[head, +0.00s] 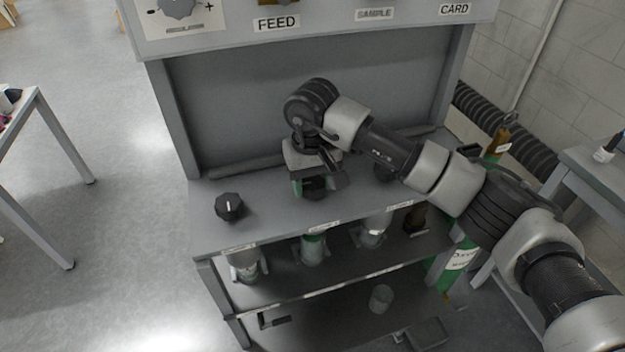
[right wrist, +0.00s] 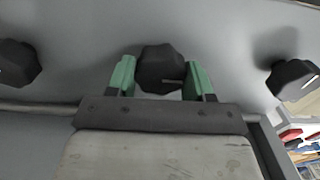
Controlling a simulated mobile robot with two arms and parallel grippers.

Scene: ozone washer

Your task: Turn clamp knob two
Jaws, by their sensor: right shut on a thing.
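The knob in the middle of the row, clamp knob two, is black and lobed with a white pointer mark. It shows between my green fingertips in the right wrist view (right wrist: 160,66). In the head view my right gripper (head: 311,187) points down at the shelf, shut around this knob and mostly covering it. The gripper is shut on the knob, with one fingertip on each side. The white mark on the knob points toward the right finger in the right wrist view. My left gripper is not in view.
Another black knob (head: 229,207) stands on the grey shelf (head: 265,226) to the left; a third (head: 384,172) is partly behind my arm. Below hang several clear cylinders (head: 243,262). A green gas bottle (head: 458,258) stands at the right. A side table (head: 35,115) is at the left.

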